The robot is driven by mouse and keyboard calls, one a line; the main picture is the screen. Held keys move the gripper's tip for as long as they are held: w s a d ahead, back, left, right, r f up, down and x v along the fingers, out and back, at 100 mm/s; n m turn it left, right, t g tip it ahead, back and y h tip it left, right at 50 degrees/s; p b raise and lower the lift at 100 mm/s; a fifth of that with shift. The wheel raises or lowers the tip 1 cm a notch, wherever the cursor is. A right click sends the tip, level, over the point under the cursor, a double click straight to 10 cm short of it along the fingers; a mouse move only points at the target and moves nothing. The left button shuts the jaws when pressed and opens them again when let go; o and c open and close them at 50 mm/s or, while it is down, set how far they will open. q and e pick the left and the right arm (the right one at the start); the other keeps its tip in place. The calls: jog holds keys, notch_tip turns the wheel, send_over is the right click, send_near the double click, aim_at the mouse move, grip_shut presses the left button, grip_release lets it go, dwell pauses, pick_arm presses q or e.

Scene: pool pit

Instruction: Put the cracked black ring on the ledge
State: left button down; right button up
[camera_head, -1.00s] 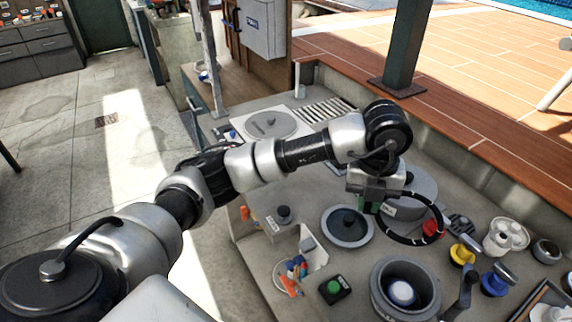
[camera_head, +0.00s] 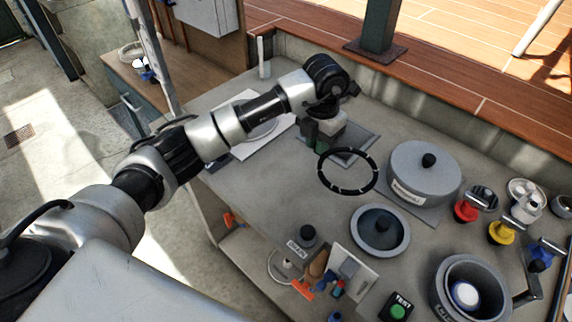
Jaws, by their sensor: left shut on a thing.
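A black ring (camera_head: 376,172) with several pale marks around it hangs over the grey worktop (camera_head: 250,190), left of a lidded grey pot. My left gripper (camera_head: 321,149) is shut on the ring's left edge and points down. The gripper's tips partly hide that edge. The ring looks apart from the surface below, though its exact height is hard to tell. A wood-topped ledge (camera_head: 440,82) runs along the back above a grey wall. My right gripper is out of view.
Red, yellow and blue valves (camera_head: 501,233) are at the right. A dark post (camera_head: 378,22) stands on the ledge. The worktop left of the ring is mostly clear.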

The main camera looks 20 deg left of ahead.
pick_arm(q)
jog(key=p, duration=0.2)
send_over(283, 173)
notch_tip(283, 173, down, 4)
jog(key=shift+s+f, duration=0.1)
jog(key=shift+f, duration=0.15)
notch_tip(283, 173, down, 3)
jog(key=shift+f+p, duration=0.2)
jog(key=shift+p, duration=0.45)
jog(key=shift+f, duration=0.4)
jog(key=shift+f, duration=0.25)
jog(key=c, duration=1.1)
grip_release()
jog(key=shift+r, duration=0.2)
